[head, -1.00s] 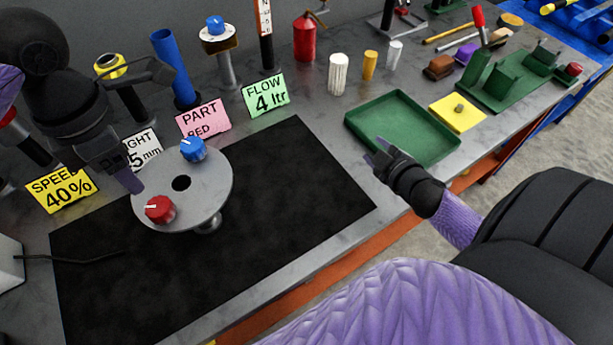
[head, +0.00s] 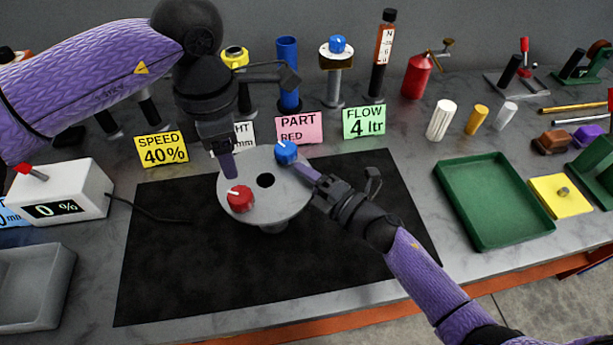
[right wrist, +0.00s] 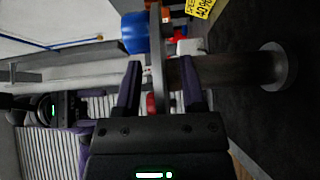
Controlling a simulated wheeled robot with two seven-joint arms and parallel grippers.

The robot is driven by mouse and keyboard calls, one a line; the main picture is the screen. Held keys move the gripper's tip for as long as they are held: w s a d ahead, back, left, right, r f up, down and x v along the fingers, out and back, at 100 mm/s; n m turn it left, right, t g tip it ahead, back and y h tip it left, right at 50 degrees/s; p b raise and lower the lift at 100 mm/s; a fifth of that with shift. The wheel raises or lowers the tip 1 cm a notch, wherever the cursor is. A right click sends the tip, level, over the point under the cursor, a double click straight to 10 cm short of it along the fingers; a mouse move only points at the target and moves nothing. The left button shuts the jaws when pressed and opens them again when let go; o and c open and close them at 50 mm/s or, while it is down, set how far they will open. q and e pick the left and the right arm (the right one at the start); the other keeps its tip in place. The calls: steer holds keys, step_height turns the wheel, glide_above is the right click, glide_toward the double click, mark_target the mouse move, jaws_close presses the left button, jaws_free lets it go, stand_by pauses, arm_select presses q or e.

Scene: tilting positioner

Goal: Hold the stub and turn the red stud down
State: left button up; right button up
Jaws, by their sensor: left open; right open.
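A round grey disc (head: 262,212) with a dark central hole stands on a post over a black mat (head: 180,265). The red stud (head: 240,198), a ribbed knob with a white mark, is on its front left; a blue knob (head: 287,153) is at its back right. I cannot pick out a separate stub. My left gripper (head: 229,165) points down at the disc's back left edge, open. My right gripper (head: 308,174) is open at the disc's right edge. In the right wrist view its fingers (right wrist: 161,85) stand either side of the edge-on disc (right wrist: 157,50); contact is unclear.
A white box (head: 62,195) reads 0 % at left, its cable running onto the mat. Cards (head: 162,150) and upright posts line the back. A green tray (head: 490,200) and yellow plate (head: 560,195) lie at right. The mat's front is clear.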

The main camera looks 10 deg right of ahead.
steer(key=shift+w+a, duration=0.15)
steer(key=shift+w, duration=0.05)
jaws_close()
stand_by(1.2)
